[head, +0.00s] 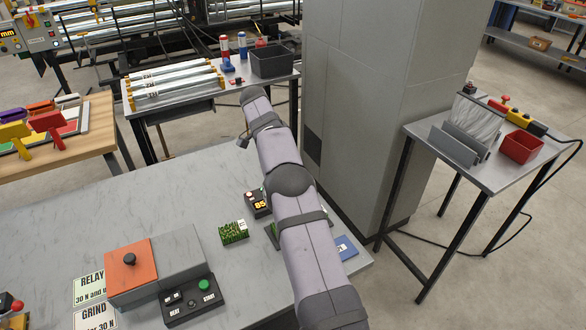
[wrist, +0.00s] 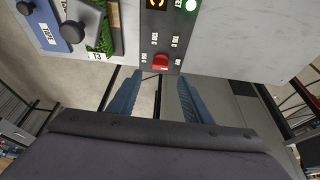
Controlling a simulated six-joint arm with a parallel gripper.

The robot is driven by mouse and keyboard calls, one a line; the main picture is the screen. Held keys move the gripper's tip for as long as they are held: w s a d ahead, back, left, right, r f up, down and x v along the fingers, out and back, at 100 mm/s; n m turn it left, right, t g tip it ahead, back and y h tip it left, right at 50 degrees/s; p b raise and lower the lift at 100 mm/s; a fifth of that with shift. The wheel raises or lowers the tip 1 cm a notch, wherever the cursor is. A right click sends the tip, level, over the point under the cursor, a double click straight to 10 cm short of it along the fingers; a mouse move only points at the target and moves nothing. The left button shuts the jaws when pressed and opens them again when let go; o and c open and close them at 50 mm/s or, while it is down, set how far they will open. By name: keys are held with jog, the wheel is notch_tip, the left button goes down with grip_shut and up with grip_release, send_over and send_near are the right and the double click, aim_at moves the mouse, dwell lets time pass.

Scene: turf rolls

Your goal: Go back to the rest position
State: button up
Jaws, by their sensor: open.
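My gripper (wrist: 157,88) shows in the wrist view as two blue fingers standing apart with nothing between them. The fingers are beside the edge of the grey table (wrist: 240,40), with floor showing behind them. In the head view my arm reaches up and away across the table, and the fingers cannot be made out. A green turf piece (head: 233,232) with a white tag lies on the table left of my arm. Another turf piece (wrist: 104,30) shows in the wrist view beside a grey block with a black knob.
A black control box (head: 258,203) with a lit display is near the table's far edge; its red switch (wrist: 160,62) is close to the fingers. A blue box (head: 345,247) lies right of my arm. A grey pillar (head: 365,100) stands behind. An orange-topped block (head: 130,275) sits front left.

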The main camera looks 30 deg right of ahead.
jog(key=shift+a+r, duration=0.1)
jog(key=shift+r, duration=0.05)
dwell(0.3)
jog(key=s+a+r+n+y, duration=0.2)
jog(key=s+a+n, duration=0.8)
jog(key=s+a, duration=0.2)
jog(key=s+a+f+n, duration=0.1)
jog(key=s+a+n, duration=0.1)
jog(key=s, duration=0.5)
jog(key=s+a+f+n+y, duration=0.1)
jog(key=s+a+f+n, duration=0.1)
jog(key=s, duration=0.6)
jog(key=s+a+f+n+y+p, duration=0.1)
jog(key=s+a+n, duration=0.3)
jog(key=s, duration=0.4)
jog(key=shift+s+a+f, duration=0.2)
jog(key=shift+a+f, duration=0.2)
jog(key=shift+f, duration=0.05)
